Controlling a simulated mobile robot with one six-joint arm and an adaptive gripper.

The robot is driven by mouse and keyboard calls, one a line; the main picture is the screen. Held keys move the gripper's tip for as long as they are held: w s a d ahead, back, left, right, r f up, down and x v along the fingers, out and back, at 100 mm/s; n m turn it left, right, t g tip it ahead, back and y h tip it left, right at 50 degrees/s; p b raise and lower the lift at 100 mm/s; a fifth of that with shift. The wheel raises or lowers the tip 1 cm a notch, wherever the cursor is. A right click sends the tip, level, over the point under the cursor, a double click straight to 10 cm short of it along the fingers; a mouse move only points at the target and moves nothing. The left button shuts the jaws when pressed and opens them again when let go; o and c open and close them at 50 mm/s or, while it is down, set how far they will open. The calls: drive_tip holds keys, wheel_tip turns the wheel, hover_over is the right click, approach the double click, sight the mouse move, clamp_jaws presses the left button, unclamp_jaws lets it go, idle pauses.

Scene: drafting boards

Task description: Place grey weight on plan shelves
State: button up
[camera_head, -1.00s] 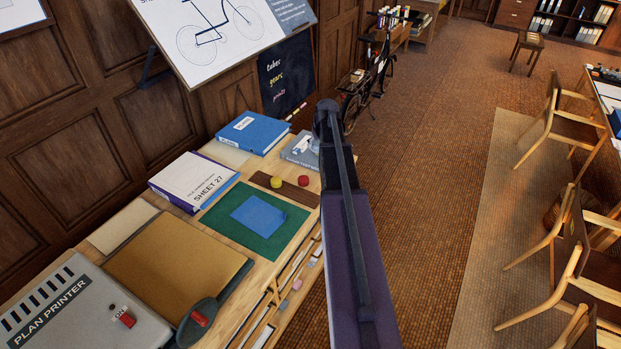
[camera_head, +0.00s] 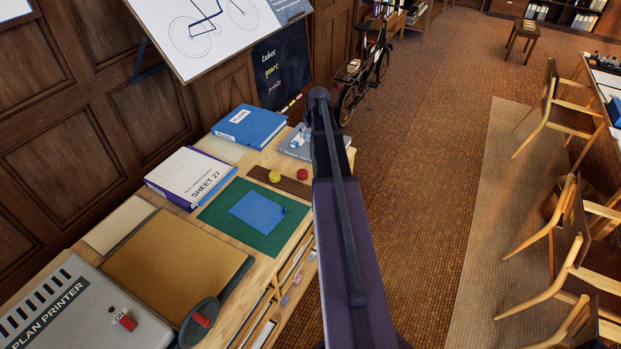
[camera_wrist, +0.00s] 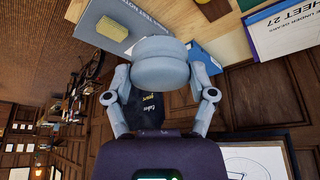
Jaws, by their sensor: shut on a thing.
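The grey weight (camera_wrist: 160,68) is a round, stepped piece held between the two fingers of my gripper (camera_wrist: 162,85) in the wrist view. Both fingers close on its sides. Past it in that view lie a grey book and part of a blue binder; I cannot tell how far the weight is above them. In the head view my arm hides the gripper and the weight. A wooden unit (camera_head: 237,312) with open shelves along its front side stands at the left; I take it for the plan shelves.
On its top lie a blue binder (camera_head: 248,127), a white Sheet 27 binder (camera_head: 190,178), a green mat (camera_head: 283,232), yellow (camera_head: 275,176) and red (camera_head: 302,174) discs, a grey book (camera_head: 297,150) and a plan printer (camera_head: 75,320).

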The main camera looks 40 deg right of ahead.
drive_tip(key=n+b, duration=0.2)
drive_tip(key=b, duration=2)
hover_over(309, 192)
drive_tip(key=s, duration=0.1)
wheel_tip(309, 192, down, 23)
drive_tip(key=shift+y, duration=0.3)
drive_tip(key=shift+s+a+r, duration=0.1)
drive_tip(key=shift+r, duration=0.05)
drive_tip(key=shift+b, duration=0.3)
drive_tip(key=shift+f+b, duration=3.3)
drive_tip(key=shift+f, duration=0.1)
drive_tip(key=shift+f, duration=0.3)
drive_tip(key=o, duration=1.2)
drive_tip(key=shift+o, duration=0.2)
drive_tip(key=shift+r, duration=0.1)
